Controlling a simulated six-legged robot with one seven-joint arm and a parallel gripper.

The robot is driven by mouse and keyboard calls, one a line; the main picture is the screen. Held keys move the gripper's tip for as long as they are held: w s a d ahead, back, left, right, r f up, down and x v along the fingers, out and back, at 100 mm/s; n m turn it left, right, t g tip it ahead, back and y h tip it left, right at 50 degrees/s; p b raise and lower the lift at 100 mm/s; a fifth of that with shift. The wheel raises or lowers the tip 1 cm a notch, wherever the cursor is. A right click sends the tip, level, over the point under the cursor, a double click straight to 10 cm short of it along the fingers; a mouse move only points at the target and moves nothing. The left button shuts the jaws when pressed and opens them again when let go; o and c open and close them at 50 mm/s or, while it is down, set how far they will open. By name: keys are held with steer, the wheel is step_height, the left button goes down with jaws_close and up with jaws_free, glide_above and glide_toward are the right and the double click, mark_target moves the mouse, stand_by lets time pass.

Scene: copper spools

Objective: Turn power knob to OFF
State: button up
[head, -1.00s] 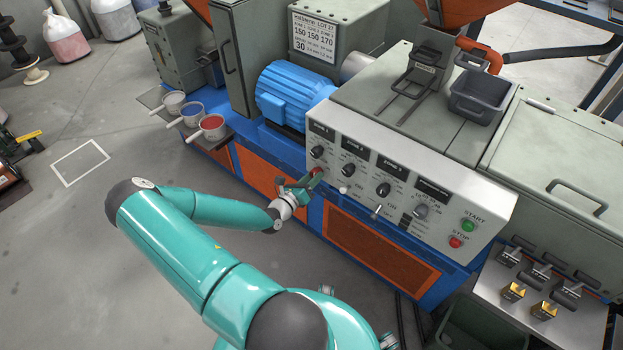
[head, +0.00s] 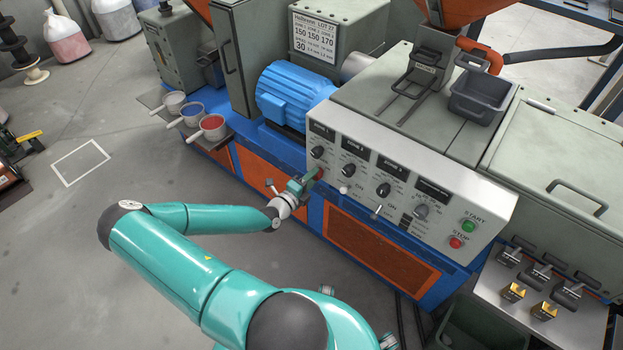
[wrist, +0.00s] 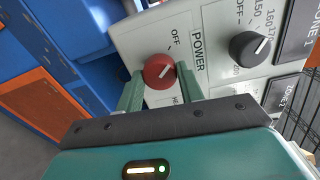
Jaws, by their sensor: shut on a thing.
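The red power knob (wrist: 157,68) sits on the pale control panel (wrist: 128,38) beside the printed word POWER. The word OFF shows just above it in the wrist view, and a partly hidden label starting HE lies below. A pale mark on the knob's face points toward the upper right of the wrist view; I cannot tell its exact setting. My gripper (wrist: 159,76) has its two green fingers on either side of the knob, shut on it. In the head view my gripper (head: 312,175) reaches the panel's left end and mostly hides the knob.
A black zone knob (wrist: 250,48) is close to the right of the power knob. Farther along the panel are a green START button (head: 468,226) and a red STOP button (head: 456,242). Three cups (head: 212,127) stand on a side shelf.

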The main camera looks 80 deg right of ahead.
steer(key=shift+n, duration=0.6)
steer(key=o, duration=1)
steer(key=v, duration=1.3)
steer(key=shift+w+a, duration=0.25)
steer(key=shift+a, duration=0.1)
